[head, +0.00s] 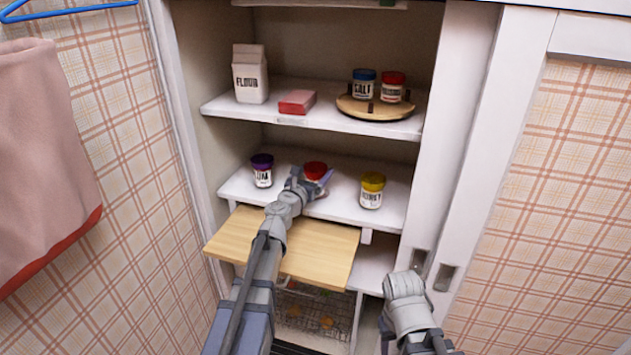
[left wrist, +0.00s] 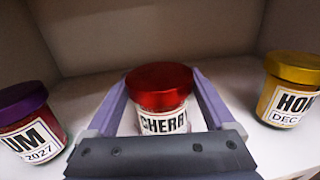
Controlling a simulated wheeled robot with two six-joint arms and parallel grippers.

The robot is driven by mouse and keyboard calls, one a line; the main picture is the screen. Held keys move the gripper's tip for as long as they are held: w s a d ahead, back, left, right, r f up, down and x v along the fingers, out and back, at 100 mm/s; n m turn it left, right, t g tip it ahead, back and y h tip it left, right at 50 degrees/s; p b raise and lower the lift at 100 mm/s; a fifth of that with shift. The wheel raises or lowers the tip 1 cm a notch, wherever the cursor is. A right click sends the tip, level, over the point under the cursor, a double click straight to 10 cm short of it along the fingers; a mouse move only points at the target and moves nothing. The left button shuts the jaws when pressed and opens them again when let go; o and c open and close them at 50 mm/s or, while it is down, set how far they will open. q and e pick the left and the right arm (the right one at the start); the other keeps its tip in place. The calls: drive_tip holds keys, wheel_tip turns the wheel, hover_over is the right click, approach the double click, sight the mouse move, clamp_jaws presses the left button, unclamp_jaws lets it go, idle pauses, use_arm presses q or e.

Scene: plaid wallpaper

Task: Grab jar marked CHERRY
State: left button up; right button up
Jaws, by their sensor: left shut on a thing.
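The jar marked CHERRY (left wrist: 163,108) has a red lid and a white label, and stands upright between the two fingers of my left gripper (left wrist: 163,103) in the left wrist view. In the head view the red-lidded jar (head: 316,170) is on the lower shelf (head: 335,207), partly hidden by my left gripper (head: 312,184). That gripper is shut on the jar. My right arm shows at the lower right of the head view, but I cannot make out its fingers.
A purple-lidded jar (head: 262,170) stands to the left and a yellow-lidded jar (head: 371,190) to the right. A wooden board (head: 240,240) juts out below. The upper shelf (head: 228,107) holds a flour carton (head: 250,75), a red box (head: 297,102) and a round turntable (head: 372,110) with two jars.

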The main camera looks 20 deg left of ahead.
use_arm(q)
drive_tip(key=c, duration=0.8)
drive_tip(key=shift+r, duration=0.1)
wheel_tip(320, 180, up, 10)
drive_tip(key=p, duration=1)
